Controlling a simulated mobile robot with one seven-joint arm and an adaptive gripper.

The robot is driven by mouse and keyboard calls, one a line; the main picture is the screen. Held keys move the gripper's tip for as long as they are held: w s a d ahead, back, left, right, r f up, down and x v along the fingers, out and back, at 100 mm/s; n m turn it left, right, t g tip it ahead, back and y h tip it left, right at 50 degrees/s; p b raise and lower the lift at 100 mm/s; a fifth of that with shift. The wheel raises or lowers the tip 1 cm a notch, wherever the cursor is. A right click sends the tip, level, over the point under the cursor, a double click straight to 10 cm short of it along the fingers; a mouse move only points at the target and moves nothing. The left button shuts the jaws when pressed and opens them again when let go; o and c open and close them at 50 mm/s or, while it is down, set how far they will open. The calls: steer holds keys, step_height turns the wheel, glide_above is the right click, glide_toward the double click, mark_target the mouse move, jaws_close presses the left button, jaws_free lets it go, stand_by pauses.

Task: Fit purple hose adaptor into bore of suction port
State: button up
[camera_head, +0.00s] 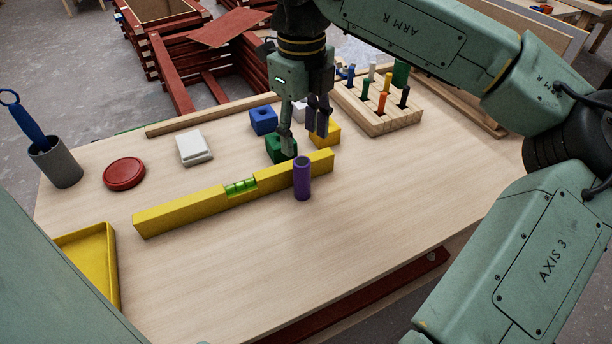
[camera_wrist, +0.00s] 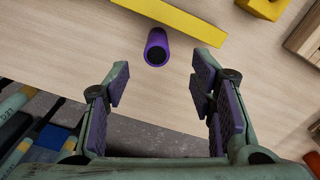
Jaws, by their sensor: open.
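The purple hose adaptor (camera_head: 302,180) is a short tube standing upright on the pale table, just in front of the yellow spirit level's right part. In the wrist view the adaptor (camera_wrist: 152,38) shows its dark open end, ahead of the fingertips and roughly midway between them. My gripper (camera_head: 304,132) is above the table, apart from the adaptor. Its purple-padded fingers (camera_wrist: 160,85) are open with nothing between them. I cannot tell for sure which thing is the suction port. Blue (camera_head: 263,120), green (camera_head: 280,149) and yellow (camera_head: 326,136) blocks stand behind the level, partly hidden by my gripper.
The yellow spirit level (camera_head: 190,212) lies across the table behind the adaptor. A peg rack (camera_head: 378,120) stands at the back right. A grey cup (camera_head: 56,164), red disc (camera_head: 124,172), white block (camera_head: 194,148) and yellow tray (camera_head: 92,262) are leftward. The front middle is clear.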

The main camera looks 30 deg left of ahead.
mark_target(302, 162)
steer(key=shift+s+f+p, duration=0.15)
steer(key=shift+f+p, duration=0.35)
steer(key=shift+f, duration=1.5)
steer(key=shift+s+f+p, duration=0.1)
steer(key=shift+f+p, duration=0.35)
steer(key=shift+f, duration=1.5)
jaws_close()
